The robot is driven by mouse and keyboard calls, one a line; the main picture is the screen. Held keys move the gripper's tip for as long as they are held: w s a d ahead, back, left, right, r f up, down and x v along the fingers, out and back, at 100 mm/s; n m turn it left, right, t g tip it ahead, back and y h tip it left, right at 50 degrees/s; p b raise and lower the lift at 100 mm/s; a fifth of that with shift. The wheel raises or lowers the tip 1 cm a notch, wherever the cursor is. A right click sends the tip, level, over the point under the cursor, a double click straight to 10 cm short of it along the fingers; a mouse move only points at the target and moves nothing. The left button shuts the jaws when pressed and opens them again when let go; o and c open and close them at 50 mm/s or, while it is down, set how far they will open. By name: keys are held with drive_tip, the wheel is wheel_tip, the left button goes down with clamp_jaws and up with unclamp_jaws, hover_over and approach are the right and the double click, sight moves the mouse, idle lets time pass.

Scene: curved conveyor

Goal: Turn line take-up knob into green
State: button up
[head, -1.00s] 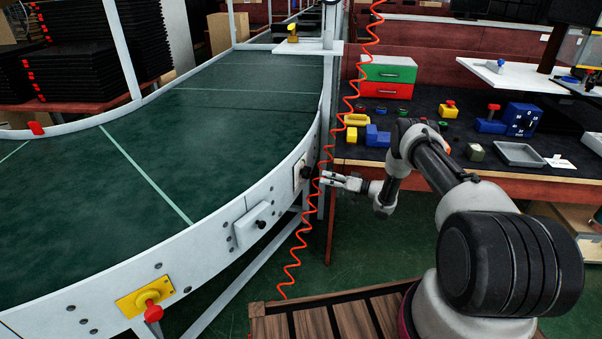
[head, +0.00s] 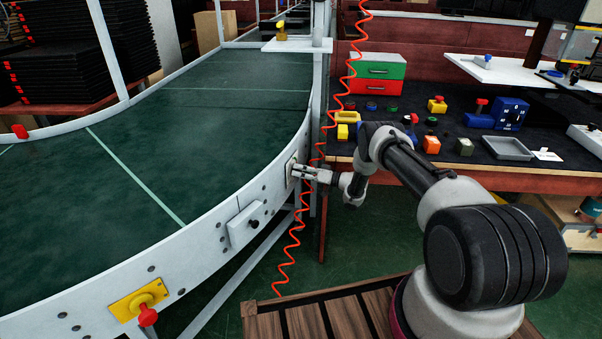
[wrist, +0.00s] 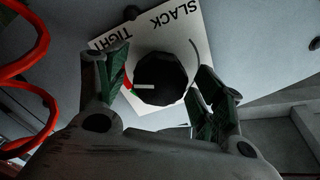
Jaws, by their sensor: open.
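The take-up knob (wrist: 164,80) is a black round dial with a short white pointer mark, on a white plate (wrist: 183,28) printed SLACK and TIGHT. The pointer mark points left in the wrist view, near small red and green patches at the dial's left edge. My gripper (wrist: 160,72) is open, with one finger on each side of the knob. I cannot tell whether either finger touches it. In the head view, my gripper (head: 298,170) is at the conveyor's side wall, and the knob is mostly hidden by the fingers.
A red coiled hose (head: 293,245) hangs just beside my gripper and also shows at left in the wrist view (wrist: 30,95). The curved conveyor (head: 190,130) has a grey switch box (head: 246,226) and a red button on yellow (head: 139,304). A cluttered workbench (head: 450,165) stands right.

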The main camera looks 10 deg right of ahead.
drive_tip(key=c, duration=1)
drive_tip(key=shift+n, duration=0.3)
drive_tip(key=n, duration=1.1)
drive_tip(key=shift+d, duration=0.1)
drive_tip(key=shift+n, duration=0.4)
drive_tip(key=o, duration=1)
